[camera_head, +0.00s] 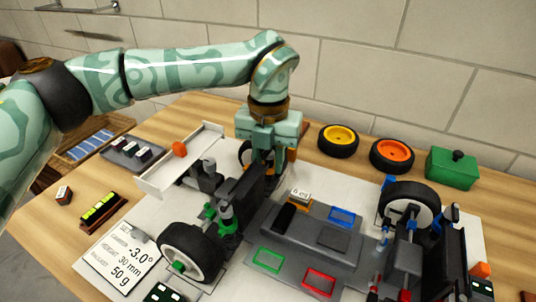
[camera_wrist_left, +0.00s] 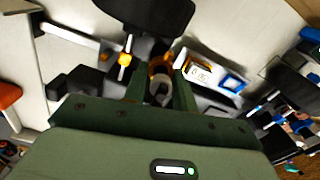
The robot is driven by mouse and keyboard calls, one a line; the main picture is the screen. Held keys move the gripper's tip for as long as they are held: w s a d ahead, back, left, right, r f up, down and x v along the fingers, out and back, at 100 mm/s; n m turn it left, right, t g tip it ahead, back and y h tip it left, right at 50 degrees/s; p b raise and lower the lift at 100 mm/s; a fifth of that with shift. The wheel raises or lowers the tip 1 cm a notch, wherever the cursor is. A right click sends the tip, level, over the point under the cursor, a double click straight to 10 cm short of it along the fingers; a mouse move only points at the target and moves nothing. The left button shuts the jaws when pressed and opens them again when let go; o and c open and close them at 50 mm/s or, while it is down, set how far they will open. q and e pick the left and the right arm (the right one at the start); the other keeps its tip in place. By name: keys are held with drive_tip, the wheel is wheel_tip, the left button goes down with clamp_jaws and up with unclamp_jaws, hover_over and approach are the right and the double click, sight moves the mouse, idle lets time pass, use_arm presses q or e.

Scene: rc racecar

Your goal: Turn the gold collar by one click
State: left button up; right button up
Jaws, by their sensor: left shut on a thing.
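The RC racecar chassis (camera_head: 330,262) stands on a white sheet. My left gripper (camera_head: 266,172) points down at the car's back left corner, beside a wheel (camera_head: 244,153). Its fingertips are partly hidden behind dark car parts in the head view. In the left wrist view, the gold collar (camera_wrist_left: 160,66) shows at the ends of my left gripper's fingers (camera_wrist_left: 160,88). The collar is hidden in the head view. A small display (camera_head: 300,195) sits by an orange part on the chassis. My right gripper is not in view.
The white rear wing (camera_head: 180,160) stands left of the gripper. Spare yellow (camera_head: 338,140) and orange-rimmed (camera_head: 392,155) wheels and a green box (camera_head: 452,168) lie behind. A green-lit level (camera_head: 101,210) lies at left.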

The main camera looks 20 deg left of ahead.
use_arm(q)
drive_tip(key=m+p, duration=0.1)
drive_tip(key=r+m+p, duration=0.1)
drive_tip(key=p, duration=0.1)
drive_tip(key=shift+s+r, duration=0.15)
drive_tip(key=shift+r, duration=0.1)
drive_tip(key=shift+f+m+p, duration=0.15)
drive_tip(key=shift+m+p, duration=0.25)
drive_tip(key=shift+m, duration=0.3)
drive_tip(key=shift+f, duration=0.2)
drive_tip(key=shift+f+m, duration=0.3)
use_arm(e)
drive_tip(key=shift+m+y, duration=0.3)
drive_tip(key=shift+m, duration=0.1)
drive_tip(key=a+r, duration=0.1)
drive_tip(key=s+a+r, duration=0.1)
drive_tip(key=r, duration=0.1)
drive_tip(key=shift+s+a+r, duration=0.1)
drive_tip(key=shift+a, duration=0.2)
use_arm(q)
drive_tip(key=o, duration=1)
